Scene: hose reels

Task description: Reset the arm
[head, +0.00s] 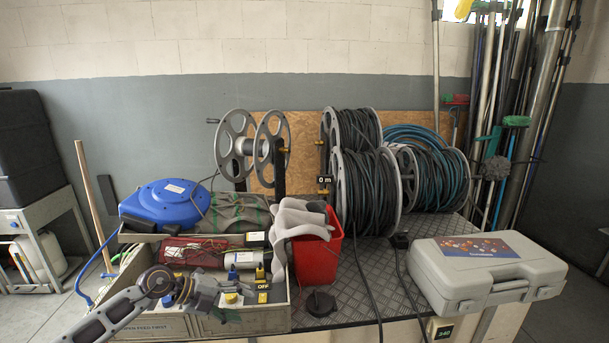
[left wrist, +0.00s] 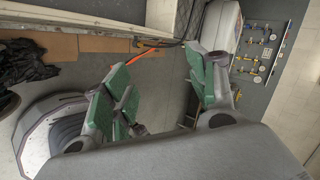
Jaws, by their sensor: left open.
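My left arm comes in from the lower left in the head view. Its gripper (head: 196,291) is in front of and over the front part of the grey open box on the bench, near the yellow and blue knobs. In the left wrist view the two green-padded fingers (left wrist: 168,92) are spread wide apart, with nothing between them but floor. The gripper is open and empty. Whether it touches the box cannot be told. My right gripper is not in either view.
The grey box (head: 142,327) holds several parts. A blue hose reel (head: 166,201) and a red bucket (head: 317,262) are close by. Cable reels (head: 366,190) stand behind, and a grey case (head: 484,270) is at right. The wrist view shows a wall panel with valves (left wrist: 262,52).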

